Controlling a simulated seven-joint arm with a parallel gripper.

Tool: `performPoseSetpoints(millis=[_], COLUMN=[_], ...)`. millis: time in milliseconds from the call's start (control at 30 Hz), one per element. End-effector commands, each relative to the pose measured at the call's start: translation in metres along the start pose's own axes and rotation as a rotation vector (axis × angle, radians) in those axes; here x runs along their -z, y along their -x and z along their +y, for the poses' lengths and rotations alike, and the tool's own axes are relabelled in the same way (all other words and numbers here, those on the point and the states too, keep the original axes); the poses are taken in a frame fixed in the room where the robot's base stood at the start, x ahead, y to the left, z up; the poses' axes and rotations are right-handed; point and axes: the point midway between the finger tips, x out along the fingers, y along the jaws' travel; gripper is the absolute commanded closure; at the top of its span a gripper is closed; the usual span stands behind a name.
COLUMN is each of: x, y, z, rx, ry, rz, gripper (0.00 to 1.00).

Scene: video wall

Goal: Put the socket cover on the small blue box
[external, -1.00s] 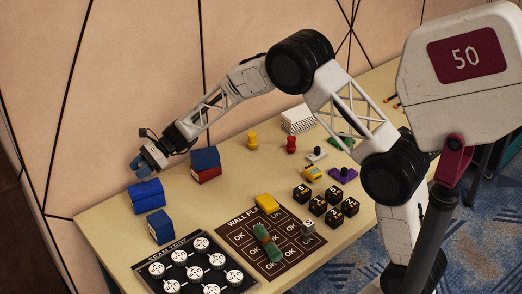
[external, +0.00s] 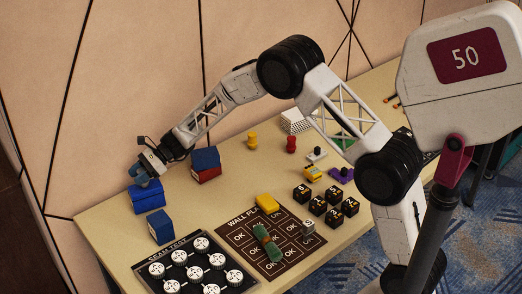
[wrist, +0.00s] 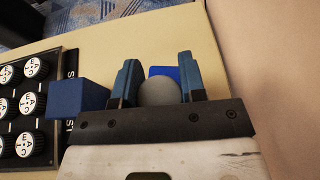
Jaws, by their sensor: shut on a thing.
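My gripper (external: 143,181) is at the far left end of the table, low at the top of a bright blue box (external: 150,199). In the wrist view its two blue fingers (wrist: 157,85) are shut on a grey rounded thing, which looks like the socket cover (wrist: 158,92). Part of the bright blue box (wrist: 165,71) shows just past it; I cannot tell whether they touch. The cover is hidden in the external view. A darker blue box (external: 160,227) stands nearer the front, and shows left of the fingers in the wrist view (wrist: 78,98).
A red and blue box (external: 206,166) stands right of my gripper. A black panel with round white knobs (external: 195,265) lies at the front. A dark mat (external: 290,256) holds a yellow block and a green piece. The wall is close behind my gripper.

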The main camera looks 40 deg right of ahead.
Motion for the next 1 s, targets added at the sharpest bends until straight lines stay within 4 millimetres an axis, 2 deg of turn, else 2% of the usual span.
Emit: performPoseSetpoints(millis=[467,500,633,1000], x=[0.0038,0.0033,0.0032,0.0013], y=[-0.0016,-0.0014,-0.0014,-0.0006], z=[0.0000,0.0000,0.0000,-0.0001], rx=[0.000,0.000,0.000,0.000], ry=[0.000,0.001,0.001,0.001], rz=[0.000,0.000,0.000,0.000], gripper=[0.84,0.56,0.36,0.36])
